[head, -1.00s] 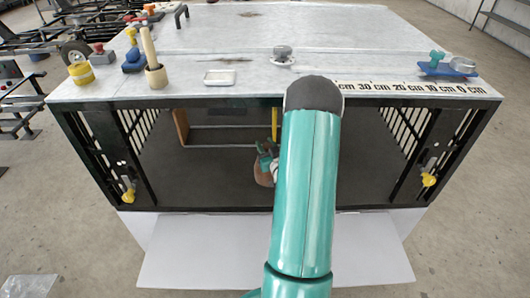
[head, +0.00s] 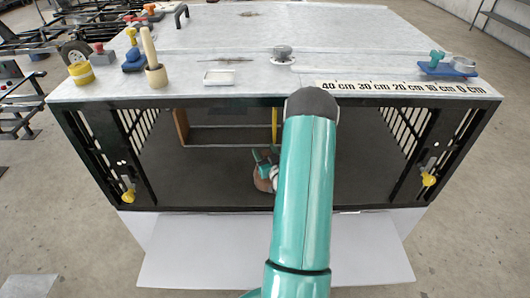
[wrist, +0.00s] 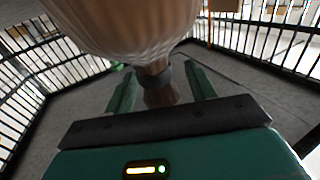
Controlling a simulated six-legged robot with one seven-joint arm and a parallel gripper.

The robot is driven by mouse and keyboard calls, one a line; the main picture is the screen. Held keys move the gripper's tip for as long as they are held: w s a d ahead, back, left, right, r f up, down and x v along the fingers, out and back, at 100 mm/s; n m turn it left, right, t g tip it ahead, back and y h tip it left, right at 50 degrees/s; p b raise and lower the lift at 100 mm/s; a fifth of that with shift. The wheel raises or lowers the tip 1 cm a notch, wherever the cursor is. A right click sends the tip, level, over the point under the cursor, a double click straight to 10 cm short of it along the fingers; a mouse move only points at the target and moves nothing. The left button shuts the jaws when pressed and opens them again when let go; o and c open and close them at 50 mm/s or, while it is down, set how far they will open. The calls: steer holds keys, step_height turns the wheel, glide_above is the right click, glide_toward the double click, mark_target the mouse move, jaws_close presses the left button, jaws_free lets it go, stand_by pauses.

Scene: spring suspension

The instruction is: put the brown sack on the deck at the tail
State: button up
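The brown sack (head: 262,184) is inside the dark-barred cage, low and left of my arm in the head view. In the wrist view the sack (wrist: 130,25) fills the upper middle, its gathered neck tied with a dark band. In the head view my gripper (head: 266,158) is partly hidden by my arm. I cannot tell whether the sack touches the cage floor. I cannot pick out a deck at the tail.
The cage (head: 88,160) has barred sides and an open front; its pale top (head: 330,50) carries a mallet (head: 152,60), yellow tape (head: 81,73), a small white tray (head: 219,78), a knob and a centimetre scale (head: 400,88). A white panel (head: 200,250) lies before the opening.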

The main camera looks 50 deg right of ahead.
steer(key=shift+s+r, duration=0.1)
steer(key=shift+r, duration=0.05)
steer(key=v, duration=1.2)
steer(key=w+a+r+n+g+y, duration=0.25)
steer(key=w+a+r, duration=0.35)
steer(key=w+r, duration=0.45)
steer(key=w+a+r+g, duration=0.2)
steer(key=a+r+g, duration=0.1)
steer(key=a+r, duration=0.6)
steer(key=s+a+r+n+g+y, duration=0.1)
steer(key=s+a+r, duration=0.3)
steer(key=s+a, duration=0.5)
steer(key=s+a+r+n+g+y, duration=0.1)
steer(key=s+a+r+g+y, duration=0.3)
steer(key=s+a, duration=0.5)
steer(key=a, duration=0.6)
steer(key=shift+n, duration=0.35)
